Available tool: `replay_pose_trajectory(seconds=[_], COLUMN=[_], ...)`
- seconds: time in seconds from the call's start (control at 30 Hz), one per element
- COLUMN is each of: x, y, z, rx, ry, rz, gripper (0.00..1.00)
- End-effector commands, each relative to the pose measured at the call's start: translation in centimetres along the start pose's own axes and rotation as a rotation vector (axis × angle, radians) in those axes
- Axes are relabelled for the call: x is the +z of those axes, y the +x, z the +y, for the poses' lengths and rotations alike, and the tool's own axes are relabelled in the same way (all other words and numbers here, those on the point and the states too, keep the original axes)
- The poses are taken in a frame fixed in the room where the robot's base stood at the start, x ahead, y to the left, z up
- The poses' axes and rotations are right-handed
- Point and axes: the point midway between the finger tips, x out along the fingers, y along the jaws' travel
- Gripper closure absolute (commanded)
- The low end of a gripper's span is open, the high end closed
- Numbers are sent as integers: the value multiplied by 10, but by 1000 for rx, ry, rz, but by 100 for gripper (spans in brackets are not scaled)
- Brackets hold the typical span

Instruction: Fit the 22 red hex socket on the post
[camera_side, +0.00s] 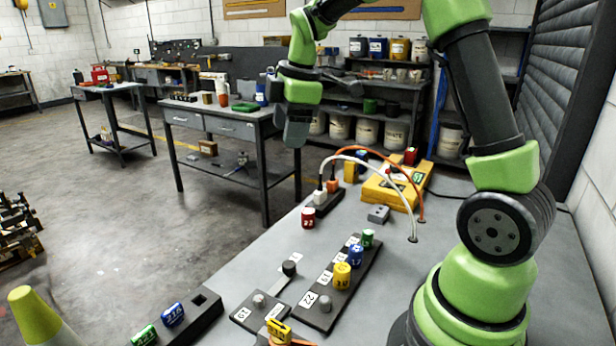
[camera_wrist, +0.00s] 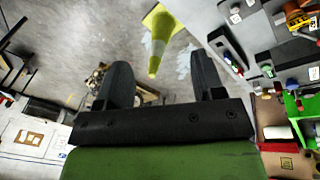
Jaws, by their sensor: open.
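The red hex socket (camera_side: 308,218) marked 22 stands upright on the grey bench in the side view, left of the rail. The long dark rail (camera_side: 322,318) carries yellow, blue and green sockets. A bare grey post (camera_side: 325,302) stands at its near end beside a 22 label. My gripper (camera_side: 296,140) is raised well above the bench, up and left of the red socket, and apart from it. In the wrist view its two fingers (camera_wrist: 163,70) are spread with nothing between them. I cannot make out the red socket in the wrist view.
A second dark plate (camera_side: 250,318) with a post and a 19 label lies left of the rail. A slotted black block (camera_side: 205,306) sits near blue and green pieces. A yellow box (camera_side: 393,190) with arching cables stands behind. A cone (camera_side: 42,318) is at lower left.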

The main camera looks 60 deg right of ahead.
Motion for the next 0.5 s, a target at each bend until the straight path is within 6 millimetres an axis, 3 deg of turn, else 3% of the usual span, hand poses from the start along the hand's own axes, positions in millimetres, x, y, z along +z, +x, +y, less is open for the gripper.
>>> replay_pose_trajectory(seconds=[0.1, 0.3, 0.5], x=[24, 66, 88], y=[48, 118, 151], z=[31, 55, 59], rx=[-70, -179, -234], ry=[-225, -560, -725], rz=[-48, -70, -63], gripper=[38, 38, 38])
